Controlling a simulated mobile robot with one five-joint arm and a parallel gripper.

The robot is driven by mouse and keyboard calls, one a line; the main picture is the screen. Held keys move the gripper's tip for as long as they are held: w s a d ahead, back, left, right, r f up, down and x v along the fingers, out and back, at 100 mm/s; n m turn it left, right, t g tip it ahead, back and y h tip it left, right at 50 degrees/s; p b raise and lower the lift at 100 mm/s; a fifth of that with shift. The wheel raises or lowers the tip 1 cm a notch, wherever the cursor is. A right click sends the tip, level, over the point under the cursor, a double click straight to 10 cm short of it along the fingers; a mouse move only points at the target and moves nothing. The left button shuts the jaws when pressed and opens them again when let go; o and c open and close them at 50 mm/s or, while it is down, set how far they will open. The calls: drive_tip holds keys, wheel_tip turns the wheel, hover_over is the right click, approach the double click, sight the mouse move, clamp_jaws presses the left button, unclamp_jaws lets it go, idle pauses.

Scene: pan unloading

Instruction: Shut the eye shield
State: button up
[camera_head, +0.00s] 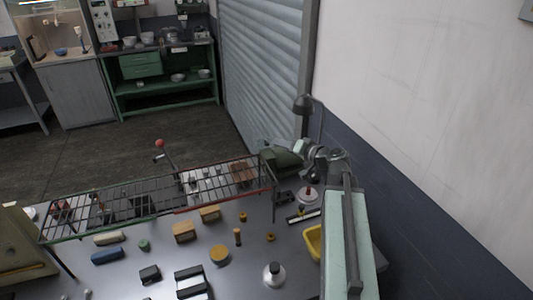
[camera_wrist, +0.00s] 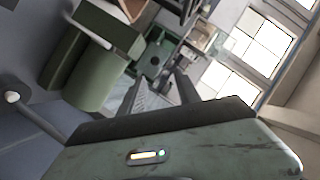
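The green machine (camera_head: 284,160) stands at the back right of the bench, below the roller shutter. Its rounded green body (camera_wrist: 78,75) shows at the upper left in the wrist view. A green panel with a pale edge (camera_wrist: 90,36) there may be the eye shield; I cannot tell its angle surely. My gripper (camera_head: 304,148) is beside the machine's right side in the head view. In the wrist view my gripper (camera_wrist: 160,84) has two dark fingers that stand apart with nothing between them. The machine is left of the fingers, and no contact is visible.
A wire rack (camera_head: 150,198) runs along the bench's back edge. A lamp (camera_head: 303,104) stands by the wall behind my gripper. A yellow bin (camera_head: 313,243) and a red-topped item (camera_head: 308,193) are close to my arm. Wooden blocks and small parts cover the bench.

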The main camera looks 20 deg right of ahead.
sight(267, 145)
drive_tip(key=b+x, duration=0.1)
drive_tip(key=x, duration=0.3)
drive_tip(key=f+b+x, duration=0.1)
drive_tip(key=x, duration=0.3)
drive_tip(key=shift+s+a+f+b, duration=0.15)
drive_tip(key=shift+f+b, duration=0.1)
drive_tip(key=shift+b, duration=0.15)
drive_tip(key=shift+r, duration=0.1)
clamp_jaws()
